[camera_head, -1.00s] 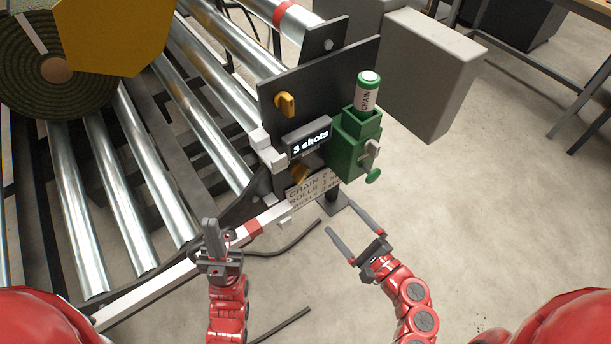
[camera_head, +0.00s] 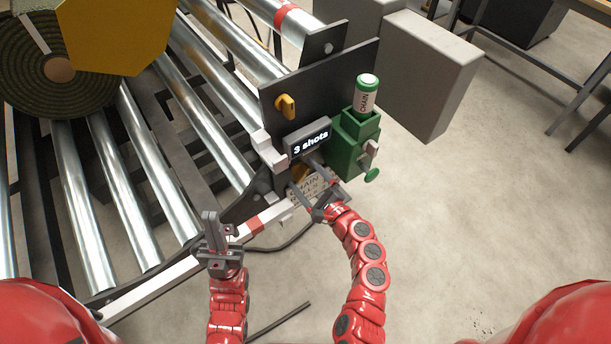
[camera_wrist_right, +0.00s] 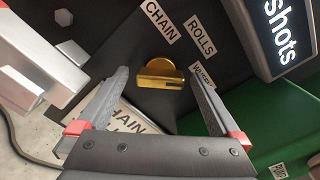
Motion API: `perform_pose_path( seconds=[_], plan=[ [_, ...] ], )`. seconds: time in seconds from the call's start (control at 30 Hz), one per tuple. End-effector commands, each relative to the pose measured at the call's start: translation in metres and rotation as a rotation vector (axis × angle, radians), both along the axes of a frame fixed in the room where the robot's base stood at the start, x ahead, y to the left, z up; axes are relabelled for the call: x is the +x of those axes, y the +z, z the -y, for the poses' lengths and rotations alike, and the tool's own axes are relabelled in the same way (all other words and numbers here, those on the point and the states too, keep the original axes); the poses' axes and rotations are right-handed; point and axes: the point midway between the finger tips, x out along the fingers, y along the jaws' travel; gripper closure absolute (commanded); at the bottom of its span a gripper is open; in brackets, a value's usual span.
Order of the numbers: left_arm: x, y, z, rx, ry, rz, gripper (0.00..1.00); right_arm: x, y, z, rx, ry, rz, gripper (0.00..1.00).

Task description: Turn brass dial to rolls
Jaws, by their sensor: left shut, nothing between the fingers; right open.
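The brass dial (camera_wrist_right: 158,68) sits on a dark panel in the right wrist view, with labels CHAIN (camera_wrist_right: 161,22), ROLLS (camera_wrist_right: 200,34) and a third, partly hidden one around it. A dark slot marks its lower right side; I cannot tell which label it points at. In the head view the dial (camera_head: 299,173) is mostly hidden by my right gripper (camera_head: 303,176). That gripper is open, its fingers reaching toward the panel on either side of the dial, with no clear contact. My left gripper (camera_head: 211,222) is shut and empty, left of the panel by the white rail.
A display reading "3 shots" (camera_head: 308,137) is just above the dial. A green box (camera_head: 345,160) with a CHAIN canister (camera_head: 366,95) stands to the right. A yellow knob (camera_head: 286,106) is higher up. Metal rollers (camera_head: 140,225) and a turf roll (camera_head: 30,95) lie left.

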Motion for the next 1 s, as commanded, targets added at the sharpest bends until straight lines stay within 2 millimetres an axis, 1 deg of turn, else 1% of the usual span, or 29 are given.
perform_pose_path(
  seconds=[0.2, 0.27, 0.3, 0.47, 0.6, 0.67, 0.7, 0.87, 1.0],
  plan=[
    [0.0000, 0.0000, 0.0000, 0.000, 0.000, 0.000, 1.00, 0.0001, 0.0001, 0.0002, 0.000, -0.001, 0.000, 0.00],
    [0.0000, 0.0000, 0.0000, 0.000, 0.000, 0.000, 1.00, 0.0001, 0.0000, 0.0003, 0.000, -0.001, 0.000, 0.11],
    [0.0000, -0.0001, 0.0000, 0.000, 0.000, 0.000, 1.00, 0.0001, 0.0000, 0.0003, 0.000, -0.001, 0.000, 0.18],
    [0.0000, 0.0000, 0.0000, 0.000, 0.000, 0.000, 1.00, 0.0001, 0.0000, 0.0005, 0.000, -0.001, 0.000, 0.47],
    [-0.0001, 0.0000, 0.0000, 0.000, 0.000, 0.000, 1.00, 0.0000, -0.0001, 0.0005, 0.001, -0.001, -0.001, 0.72],
    [0.0000, -0.0001, 0.0000, 0.000, 0.000, 0.000, 1.00, 0.0000, -0.0001, 0.0005, 0.001, -0.001, -0.001, 0.83],
    [0.0000, 0.0000, 0.0000, 0.000, 0.000, 0.000, 1.00, -0.0001, -0.0001, 0.0004, 0.001, -0.001, -0.001, 0.86],
    [0.0000, -0.0026, 0.0000, 0.000, 0.000, 0.000, 1.00, -0.0002, -0.0011, 0.0005, -0.008, -0.001, 0.006, 0.86],
    [0.0000, -0.0097, 0.0000, 0.000, 0.000, 0.000, 1.00, 0.0000, -0.0028, 0.0009, -0.040, -0.003, 0.029, 0.86]
  ],
)
